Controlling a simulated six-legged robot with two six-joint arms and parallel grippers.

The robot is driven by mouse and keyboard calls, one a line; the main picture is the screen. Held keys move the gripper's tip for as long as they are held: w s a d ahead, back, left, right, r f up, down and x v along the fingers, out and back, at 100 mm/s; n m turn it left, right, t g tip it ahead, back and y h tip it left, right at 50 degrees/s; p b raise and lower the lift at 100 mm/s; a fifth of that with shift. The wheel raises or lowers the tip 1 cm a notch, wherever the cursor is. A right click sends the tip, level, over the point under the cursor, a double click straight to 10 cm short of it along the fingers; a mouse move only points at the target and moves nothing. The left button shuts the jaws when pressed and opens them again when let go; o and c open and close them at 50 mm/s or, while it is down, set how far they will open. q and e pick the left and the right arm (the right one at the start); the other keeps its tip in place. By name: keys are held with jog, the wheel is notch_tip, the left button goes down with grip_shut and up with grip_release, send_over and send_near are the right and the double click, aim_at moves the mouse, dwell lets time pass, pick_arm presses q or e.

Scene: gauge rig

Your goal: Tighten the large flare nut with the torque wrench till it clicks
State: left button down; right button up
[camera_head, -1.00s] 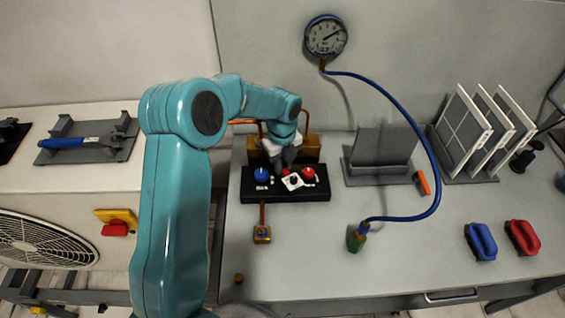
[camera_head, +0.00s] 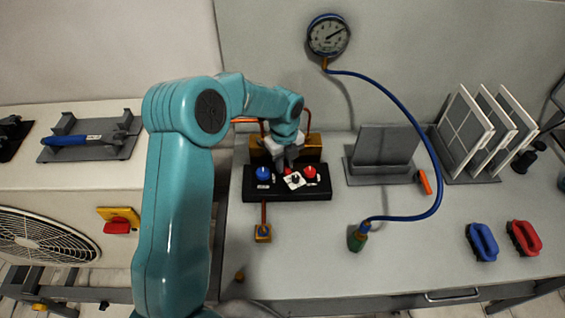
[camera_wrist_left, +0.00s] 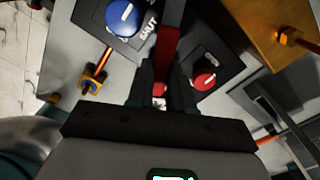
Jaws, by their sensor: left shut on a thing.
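My left gripper (camera_head: 291,160) is over the black valve block (camera_head: 285,195), between its blue knob (camera_head: 263,173) and red knob (camera_head: 309,172). In the left wrist view its dark fingers (camera_wrist_left: 161,88) are shut on a red bar (camera_wrist_left: 168,45), which runs away from the fingers. I cannot tell whether the bar is part of the torque wrench. A blue-handled tool (camera_head: 75,141) lies on a grey tray at left. A brass fitting (camera_head: 263,233) ends a copper pipe in front of the block. I cannot tell which fitting is the large flare nut. My right gripper is not in view.
A round gauge (camera_head: 328,36) on the wall feeds a blue hose (camera_head: 437,170) that curves down to a green-and-brass end (camera_head: 357,238). White-framed panels (camera_head: 463,130) stand in a rack at right.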

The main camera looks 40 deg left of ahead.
aim_at(298, 175)
pick_arm(q)
jog(key=shift+w+d+n, duration=0.2)
jog(key=shift+w+n, duration=0.3)
jog(key=shift+w, duration=0.1)
dwell(0.3)
jog(key=shift+s+d+b, duration=0.2)
jog(key=shift+s+d, duration=0.05)
jog(key=shift+d, duration=0.55)
jog(key=shift+s+d+b, duration=0.2)
jog(key=shift+s+d, duration=0.05)
jog(key=shift+d, duration=0.55)
jog(key=shift+s+d+b, duration=0.2)
jog(key=shift+s+d, duration=0.05)
jog(key=shift+d, duration=0.55)
jog(key=shift+r, duration=0.1)
jog(key=shift+r+p, duration=1.75)
jog(key=shift+r, duration=0.5)
